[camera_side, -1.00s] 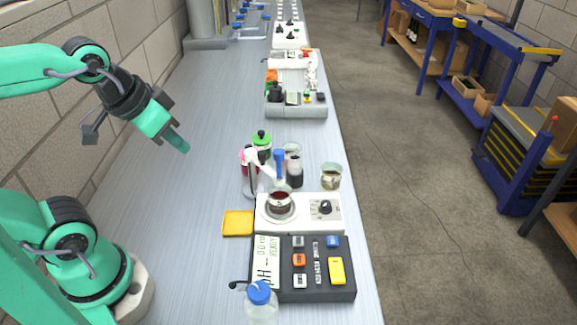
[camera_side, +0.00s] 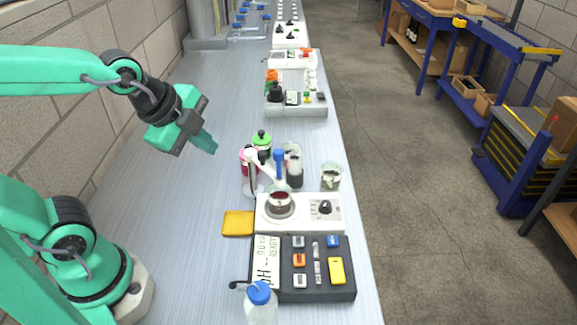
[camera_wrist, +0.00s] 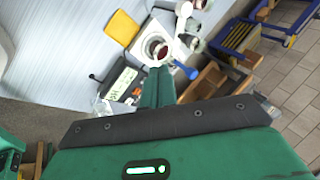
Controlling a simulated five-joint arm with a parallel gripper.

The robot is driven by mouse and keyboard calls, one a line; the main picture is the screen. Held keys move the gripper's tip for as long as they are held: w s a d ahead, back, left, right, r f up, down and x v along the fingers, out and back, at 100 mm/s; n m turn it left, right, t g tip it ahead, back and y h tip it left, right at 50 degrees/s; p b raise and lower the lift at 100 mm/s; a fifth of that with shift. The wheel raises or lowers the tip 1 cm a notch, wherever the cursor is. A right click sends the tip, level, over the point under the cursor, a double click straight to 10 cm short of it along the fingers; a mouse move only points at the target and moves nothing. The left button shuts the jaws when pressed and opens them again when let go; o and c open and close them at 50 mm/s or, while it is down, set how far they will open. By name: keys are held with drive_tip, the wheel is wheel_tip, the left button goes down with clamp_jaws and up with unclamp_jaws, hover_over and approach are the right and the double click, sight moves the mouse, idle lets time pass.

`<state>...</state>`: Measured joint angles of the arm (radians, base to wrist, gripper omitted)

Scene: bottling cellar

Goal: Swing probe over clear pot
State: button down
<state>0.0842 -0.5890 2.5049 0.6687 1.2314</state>
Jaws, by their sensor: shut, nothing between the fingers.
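The probe (camera_side: 279,160) has a blue top and hangs from a white swing arm (camera_side: 262,165). It stands over a glass pot of dark red liquid (camera_side: 280,201) on a white stirrer plate; its lower tip is hard to make out. A glass pot with pale, nearly clear contents (camera_side: 331,178) stands on the bench, right of the probe. My gripper (camera_side: 211,149) is shut and empty, in the air left of the probe and apart from it. In the wrist view, my fingertips (camera_wrist: 158,73) point toward the red pot (camera_wrist: 157,48), with the blue probe top (camera_wrist: 187,70) to their right.
A pH meter (camera_side: 303,268), a blue-capped bottle (camera_side: 261,303) and a yellow pad (camera_side: 238,223) lie around the white stirrer (camera_side: 324,209). A green-capped bottle (camera_side: 262,139) and other vessels crowd behind the probe. The bench left of these is clear.

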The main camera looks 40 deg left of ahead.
sight(262, 160)
drive_tip(key=m, duration=0.3)
drive_tip(key=w+m, duration=0.1)
drive_tip(key=shift+w+d+f, duration=0.1)
drive_tip(key=shift+d+f, duration=0.25)
drive_tip(key=shift+d, duration=0.05)
drive_tip(key=shift+w+f, duration=0.1)
drive_tip(key=w+r+x, duration=0.1)
drive_tip(key=w+x, duration=0.1)
drive_tip(key=x, duration=1.1)
drive_tip(key=shift+d, duration=0.25)
